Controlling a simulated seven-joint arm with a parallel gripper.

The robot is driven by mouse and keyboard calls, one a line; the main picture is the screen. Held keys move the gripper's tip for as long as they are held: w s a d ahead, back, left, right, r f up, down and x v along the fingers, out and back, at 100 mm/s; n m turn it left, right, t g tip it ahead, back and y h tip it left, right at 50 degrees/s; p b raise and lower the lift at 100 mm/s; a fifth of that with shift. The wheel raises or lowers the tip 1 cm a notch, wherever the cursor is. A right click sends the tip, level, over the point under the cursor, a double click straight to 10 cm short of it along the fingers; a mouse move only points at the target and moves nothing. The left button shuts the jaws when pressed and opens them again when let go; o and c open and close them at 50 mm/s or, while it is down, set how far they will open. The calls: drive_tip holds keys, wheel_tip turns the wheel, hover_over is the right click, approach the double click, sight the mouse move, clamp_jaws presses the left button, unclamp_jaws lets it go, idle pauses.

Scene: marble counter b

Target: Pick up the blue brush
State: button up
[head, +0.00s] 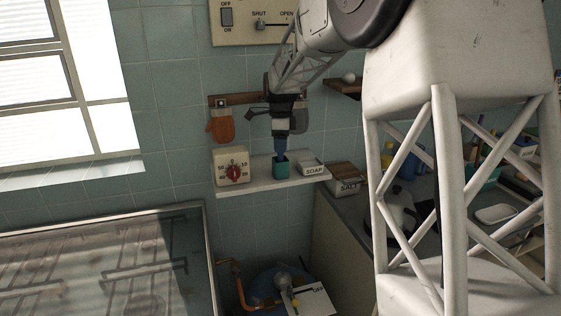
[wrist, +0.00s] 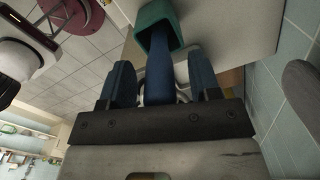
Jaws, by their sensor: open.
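The blue brush (head: 281,144) stands upright in a small teal cup (head: 281,169) on the wall shelf in the head view. In the wrist view the blue brush (wrist: 158,78) runs from the teal cup (wrist: 151,28) back between my two fingers. My gripper (head: 281,133) is directly above the cup, around the brush's upper part. In the wrist view my gripper (wrist: 161,72) is open, with one finger on each side of the brush. The brush's lower end is hidden in the cup, and its top end is hidden by my gripper.
On the white shelf (head: 256,186), a timer with a red knob (head: 234,170) stands left of the cup and a soap dish (head: 312,168) right of it. An orange mitt (head: 220,128) hangs behind on the tiled wall. A salt box (head: 347,179) stands further right.

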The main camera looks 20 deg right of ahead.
drive_tip(key=shift+f, duration=0.2)
idle(0.4)
drive_tip(key=c, duration=1)
drive_tip(key=shift+r, duration=0.1)
drive_tip(key=shift+r, duration=4.95)
